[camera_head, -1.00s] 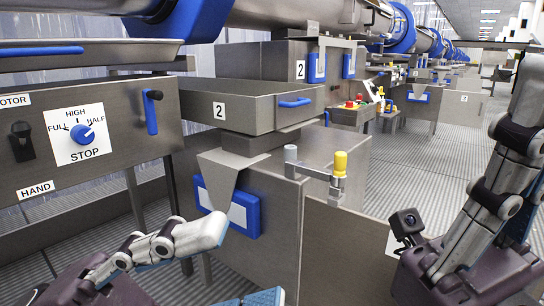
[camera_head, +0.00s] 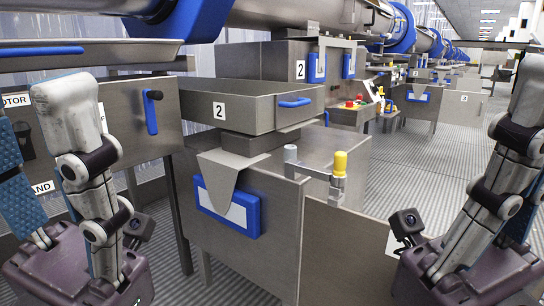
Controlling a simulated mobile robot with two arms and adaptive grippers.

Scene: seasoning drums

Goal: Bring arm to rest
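My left gripper (camera_head: 42,140) is upright at the lower left, in front of the control panel. Its grey near finger and its blue-padded far finger stand apart with nothing between them, so it is open. My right gripper (camera_head: 530,145) is upright at the right edge. One grey finger shows in full, and the other is mostly cut off by the frame. The visible parts stand apart and no held object shows. Both grippers are clear of the machines.
A steel drawer (camera_head: 260,110) marked 2 and a cabinet (camera_head: 275,225) stand in the middle. Open floor (camera_head: 415,165) lies at the right.

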